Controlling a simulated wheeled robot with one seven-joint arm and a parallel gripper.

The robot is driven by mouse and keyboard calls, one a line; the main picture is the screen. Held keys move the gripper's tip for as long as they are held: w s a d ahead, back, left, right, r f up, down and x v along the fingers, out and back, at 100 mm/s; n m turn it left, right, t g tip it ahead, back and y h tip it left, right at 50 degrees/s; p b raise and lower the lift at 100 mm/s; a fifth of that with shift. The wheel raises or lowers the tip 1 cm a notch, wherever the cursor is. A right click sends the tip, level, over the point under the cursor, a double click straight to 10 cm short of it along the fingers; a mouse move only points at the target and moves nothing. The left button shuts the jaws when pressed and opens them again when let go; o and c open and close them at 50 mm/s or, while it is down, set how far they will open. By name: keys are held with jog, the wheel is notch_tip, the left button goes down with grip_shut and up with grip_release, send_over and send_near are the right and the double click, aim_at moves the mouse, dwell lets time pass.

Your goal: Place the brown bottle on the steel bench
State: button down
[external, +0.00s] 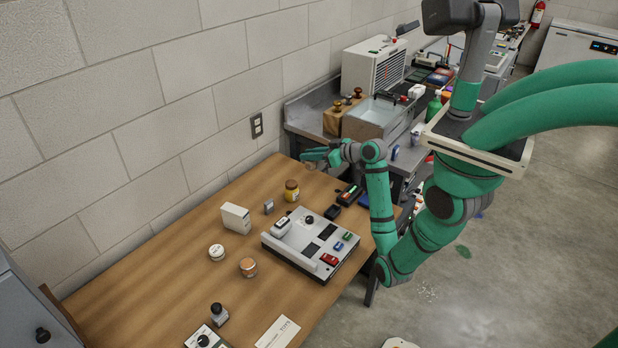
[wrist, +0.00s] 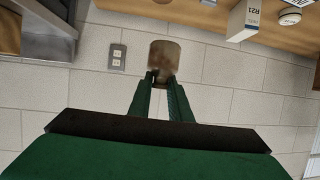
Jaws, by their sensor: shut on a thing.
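My gripper (external: 318,157) is held out over the far end of the wooden table, near the wall. In the wrist view my gripper (wrist: 160,80) is shut on a brown bottle (wrist: 164,56), seen end on as a mottled brown shape. In the external view the bottle is small and mostly hidden by the fingers. The steel bench (external: 312,103) stands just beyond the table, behind and to the right of my gripper. Its grey edge also shows at the upper left of the wrist view (wrist: 60,28).
The bench holds a wooden block with brown knobs (external: 340,118), a steel basin (external: 372,122) and a white slatted cabinet (external: 372,66). Bare steel shows at its near left.

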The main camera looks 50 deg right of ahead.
jog(key=s+d+r+m+h, duration=0.2)
jog(key=s+d, duration=0.3)
jog(key=d, duration=0.4)
jog(key=s+d+r+m+h, duration=0.1)
jog(key=s+d+m+h, duration=0.1)
jog(key=s+d, duration=0.45)
jog(key=s+d+r+m+g+h, duration=0.25)
jog(key=s+d+m+h, duration=0.2)
jog(key=s+d, duration=1.2)
jog(key=shift+h, duration=0.45)
jog(key=w+d+f, duration=0.2)
jog(key=d+f, duration=0.1)
jog(key=w+d+f, duration=0.2)
jog(key=d, duration=0.2)
jog(key=w+d+f, duration=0.2)
jog(key=d+f, duration=0.1)
jog(key=shift+w+d+f, duration=0.2)
jog(key=shift+d+f, duration=0.1)
jog(key=shift+f, duration=0.05)
jog(key=shift+d+f, duration=0.1)
jog(key=shift+f, duration=0.05)
jog(key=shift+w+d+f, duration=0.1)
jog(key=shift+w+f, duration=0.05)
jog(key=shift+f, duration=1.5)
jog(key=shift+f, duration=0.15)
jog(key=c, duration=1.6)
grip_release()
jog(key=shift+c, duration=0.2)
